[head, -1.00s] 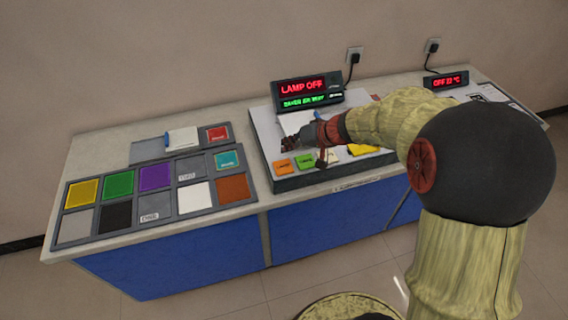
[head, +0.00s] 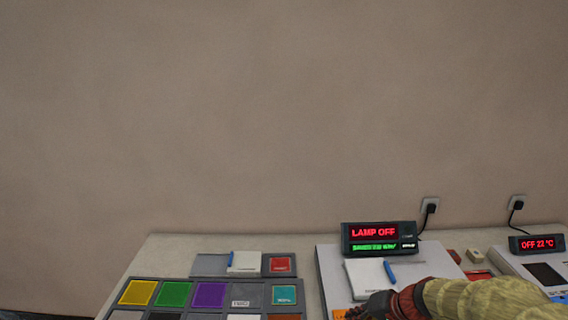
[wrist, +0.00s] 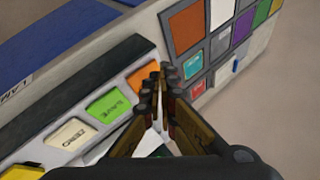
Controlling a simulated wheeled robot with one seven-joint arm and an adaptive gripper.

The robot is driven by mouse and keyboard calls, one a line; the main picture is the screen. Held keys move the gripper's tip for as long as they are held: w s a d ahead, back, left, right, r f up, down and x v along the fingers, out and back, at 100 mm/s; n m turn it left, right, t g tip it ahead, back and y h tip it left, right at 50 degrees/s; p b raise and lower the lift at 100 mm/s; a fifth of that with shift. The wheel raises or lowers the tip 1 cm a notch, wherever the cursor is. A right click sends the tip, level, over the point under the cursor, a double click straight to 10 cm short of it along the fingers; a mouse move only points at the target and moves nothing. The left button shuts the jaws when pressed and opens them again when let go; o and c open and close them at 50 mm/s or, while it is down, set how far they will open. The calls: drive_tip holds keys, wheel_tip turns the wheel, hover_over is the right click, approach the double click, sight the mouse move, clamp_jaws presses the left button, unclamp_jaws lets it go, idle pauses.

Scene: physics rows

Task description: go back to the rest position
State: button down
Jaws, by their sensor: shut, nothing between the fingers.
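My gripper (wrist: 162,75) is shut and empty in the wrist view, its two dark fingers meeting at the tips. It is over the lamp panel, next to the orange button (wrist: 142,77) in the picture. The green button (wrist: 108,104), a cream button (wrist: 72,134) and the yellow button (wrist: 22,173) run down to the left. In the head view my gripper (head: 376,306) shows at the bottom edge, in front of the white pad with a blue pen (head: 366,282). Much of my arm is outside that view.
The lamp display (head: 379,238) reads LAMP OFF. A second display (head: 537,243) reads OFF 22 °C, at the right. A tray of coloured squares (head: 122,291) lies to the left of the lamp panel (head: 330,262).

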drive_tip(key=s+r+n+h, duration=0.2)
drive_tip(key=s+r, duration=0.6)
drive_tip(key=s, duration=0.4)
drive_tip(key=s+r+n+h, duration=0.2)
drive_tip(key=s+r, duration=0.6)
drive_tip(key=s, duration=0.4)
drive_tip(key=shift+s+a+r+h, duration=0.15)
drive_tip(key=shift+a+h, duration=0.1)
drive_tip(key=shift+h, duration=0.55)
